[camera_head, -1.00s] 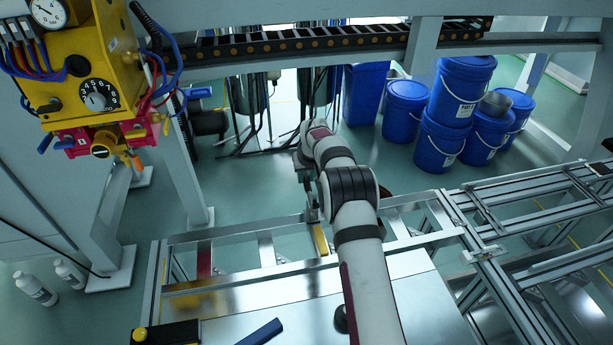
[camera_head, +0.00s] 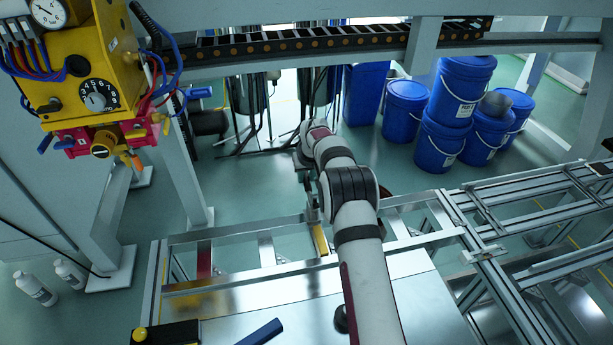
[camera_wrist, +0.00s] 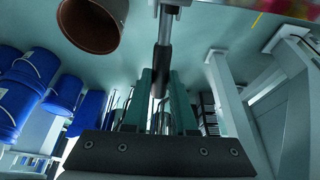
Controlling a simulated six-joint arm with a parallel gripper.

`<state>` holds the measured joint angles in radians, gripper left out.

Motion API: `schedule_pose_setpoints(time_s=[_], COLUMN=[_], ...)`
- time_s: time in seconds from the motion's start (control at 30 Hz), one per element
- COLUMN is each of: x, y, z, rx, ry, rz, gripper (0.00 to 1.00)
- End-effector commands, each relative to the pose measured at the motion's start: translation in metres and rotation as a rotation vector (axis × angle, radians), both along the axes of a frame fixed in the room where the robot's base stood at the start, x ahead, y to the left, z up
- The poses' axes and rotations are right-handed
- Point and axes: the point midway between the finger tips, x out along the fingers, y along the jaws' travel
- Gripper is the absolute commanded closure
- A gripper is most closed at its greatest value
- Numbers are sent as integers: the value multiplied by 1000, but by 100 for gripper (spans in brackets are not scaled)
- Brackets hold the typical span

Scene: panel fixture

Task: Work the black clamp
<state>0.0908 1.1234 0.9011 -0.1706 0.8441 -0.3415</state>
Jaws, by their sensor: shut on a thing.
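In the wrist view, the green fingers of my gripper (camera_wrist: 161,82) are closed around the lower end of a dark, rod-like handle, which looks like part of the black clamp (camera_wrist: 163,50). The handle runs up the picture to a metal piece at the top edge. The rest of the clamp is out of that view. In the head view, my arm reaches over the frame and its wrist hides most of the gripper and the clamp, so I cannot tell the clamp's position there.
An aluminium frame (camera_head: 440,236) lies below and right of my arm. A yellow control box (camera_head: 95,85) hangs at the upper left. Blue buckets (camera_head: 440,140) stand at the back right. A brown round opening (camera_wrist: 92,22) is close by at the wrist view's upper left.

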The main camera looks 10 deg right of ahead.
Motion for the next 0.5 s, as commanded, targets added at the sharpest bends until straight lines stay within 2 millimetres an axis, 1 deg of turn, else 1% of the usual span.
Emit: schedule_pose_setpoints(time_s=[0.37, 0.5], x=[0, -2], y=[-2, -2], z=[1, 3], rx=[-2, 0], ry=[0, -45], rz=[-2, 3], gripper=[100, 100])
